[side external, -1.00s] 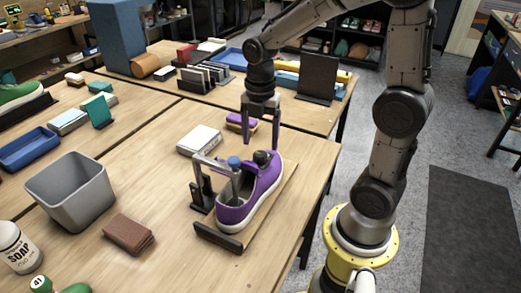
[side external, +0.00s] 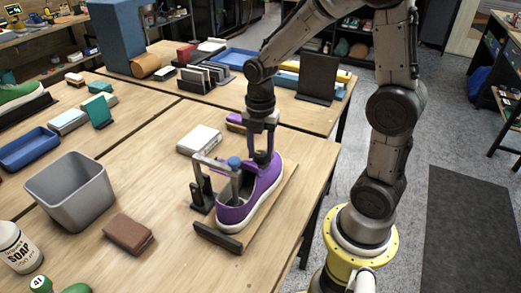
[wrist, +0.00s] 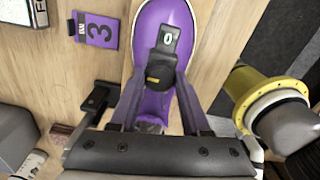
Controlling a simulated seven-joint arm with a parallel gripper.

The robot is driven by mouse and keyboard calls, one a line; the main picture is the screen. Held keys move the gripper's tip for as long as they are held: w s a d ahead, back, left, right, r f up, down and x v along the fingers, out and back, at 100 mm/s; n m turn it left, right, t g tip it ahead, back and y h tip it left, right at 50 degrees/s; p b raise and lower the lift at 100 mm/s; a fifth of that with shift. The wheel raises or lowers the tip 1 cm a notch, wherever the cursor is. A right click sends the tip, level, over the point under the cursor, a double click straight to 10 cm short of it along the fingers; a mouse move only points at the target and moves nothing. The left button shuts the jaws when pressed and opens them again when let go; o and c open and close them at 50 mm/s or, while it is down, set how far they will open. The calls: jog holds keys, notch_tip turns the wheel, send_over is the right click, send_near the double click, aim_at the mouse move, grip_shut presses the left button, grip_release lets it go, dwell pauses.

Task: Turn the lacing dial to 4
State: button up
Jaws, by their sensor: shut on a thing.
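The purple sneaker (side external: 247,203) with a white sole sits in a black-ended holder on the table. The black lacing dial (side external: 262,157) is on the sneaker's upper. In the wrist view the dial (wrist: 161,70) has a small plate reading 0 (wrist: 167,38) beside it and a yellow mark on its near part. My gripper (side external: 263,153) points down over the sneaker and is shut on the dial, one finger on each side. The wrist view also shows my gripper (wrist: 160,84) around it. The fingers partly hide the dial in the side view.
A metal clamp frame with a blue knob (side external: 234,162) stands close by the dial.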

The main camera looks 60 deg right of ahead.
grip_shut()
